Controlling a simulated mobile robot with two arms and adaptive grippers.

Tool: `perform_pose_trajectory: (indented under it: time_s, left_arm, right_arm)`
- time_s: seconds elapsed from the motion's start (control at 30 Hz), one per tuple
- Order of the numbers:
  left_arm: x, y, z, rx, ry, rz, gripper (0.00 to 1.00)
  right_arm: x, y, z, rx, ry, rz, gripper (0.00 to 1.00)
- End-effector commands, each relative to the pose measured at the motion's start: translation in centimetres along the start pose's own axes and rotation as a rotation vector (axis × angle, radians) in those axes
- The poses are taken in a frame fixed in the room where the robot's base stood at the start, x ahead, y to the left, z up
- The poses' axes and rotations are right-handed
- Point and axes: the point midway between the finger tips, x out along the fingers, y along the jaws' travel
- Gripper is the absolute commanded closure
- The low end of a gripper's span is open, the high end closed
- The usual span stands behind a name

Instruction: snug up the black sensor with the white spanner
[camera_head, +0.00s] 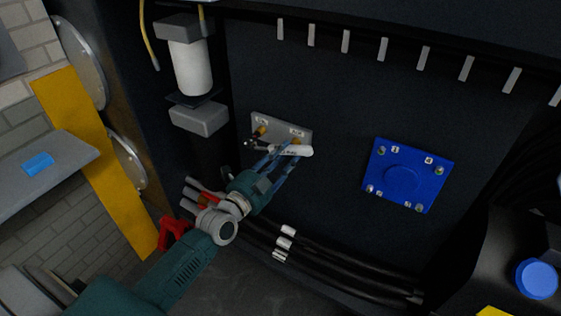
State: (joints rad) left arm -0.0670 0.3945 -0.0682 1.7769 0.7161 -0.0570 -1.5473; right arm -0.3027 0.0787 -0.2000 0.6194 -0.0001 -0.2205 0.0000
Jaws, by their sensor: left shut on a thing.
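My left gripper (288,153) is shut on the white spanner (305,151) in front of the dark panel. The spanner's pale end shows to the right of the fingers, and its middle is partly hidden by them. A grey plate (279,125) on the panel carries two brass fittings and small labels. The black sensor (253,141) appears to stick out from the left fitting (262,131), left of the gripper. The spanner's other end reaches toward it, but I cannot tell whether it sits on the sensor. My right gripper is out of view.
A blue square cover (407,175) with corner bolts is on the panel to the right. A white cylinder filter (191,67) stands at upper left. Black hoses (340,262) run below the gripper. A blue object (38,163) lies on a grey surface at far left.

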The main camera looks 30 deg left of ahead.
Motion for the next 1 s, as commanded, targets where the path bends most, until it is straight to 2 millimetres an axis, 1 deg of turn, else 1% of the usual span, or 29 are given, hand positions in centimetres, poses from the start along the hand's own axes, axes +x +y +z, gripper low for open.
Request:
perform_pose_trajectory:
  time_s: [0.03, 0.1, 0.17, 0.63, 1.0]
  left_arm:
    - [0.8, -0.1, 0.1, 0.000, 0.002, -0.005, 1.00]
    - [1.6, -0.1, 0.1, 0.001, 0.002, -0.005, 1.00]
    - [2.1, -0.1, 0.1, 0.001, 0.002, -0.004, 1.00]
    - [1.9, -0.5, 0.0, 0.001, 0.002, -0.002, 1.00]
    - [1.9, -0.4, 0.0, 0.000, 0.002, -0.003, 1.00]
  right_arm:
    - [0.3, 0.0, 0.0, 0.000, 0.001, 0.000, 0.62]
    - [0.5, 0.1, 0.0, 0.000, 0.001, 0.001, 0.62]
    - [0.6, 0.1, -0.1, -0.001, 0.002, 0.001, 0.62]
    - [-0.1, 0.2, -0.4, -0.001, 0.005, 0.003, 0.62]
    - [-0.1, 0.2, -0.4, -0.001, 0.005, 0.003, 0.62]
